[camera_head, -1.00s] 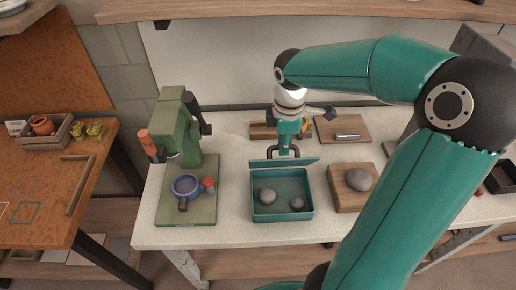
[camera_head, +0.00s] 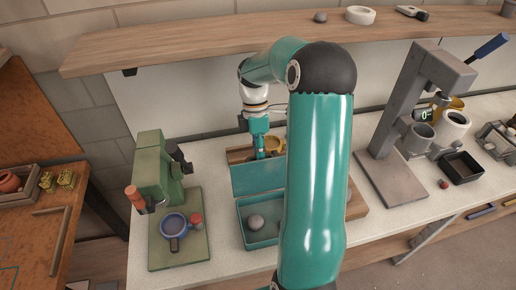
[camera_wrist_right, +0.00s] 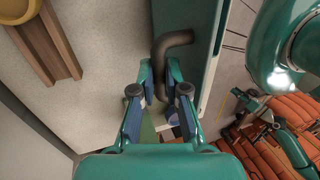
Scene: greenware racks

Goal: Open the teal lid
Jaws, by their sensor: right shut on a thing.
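The teal lid (camera_head: 256,178) stands steeply raised along the back edge of the teal box (camera_head: 240,228) in the head view, its inner face toward me. The box is open in front and a grey stone (camera_head: 256,221) lies in it. My right gripper (camera_head: 260,152) is behind the upper part of the lid. In the right wrist view, my right gripper (camera_wrist_right: 160,70) is shut on the lid's dark bent handle (camera_wrist_right: 170,45), with the teal lid (camera_wrist_right: 197,50) alongside. My right arm hides the right part of the box. My left gripper is not in view.
A green press (camera_head: 150,170) with a blue bowl (camera_head: 173,224) stands left of the box. A wooden tray (camera_head: 238,154) with a yellow bowl (camera_head: 274,144) is behind the lid. A grey stand (camera_head: 395,185) is at right. A shelf (camera_head: 200,48) runs above.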

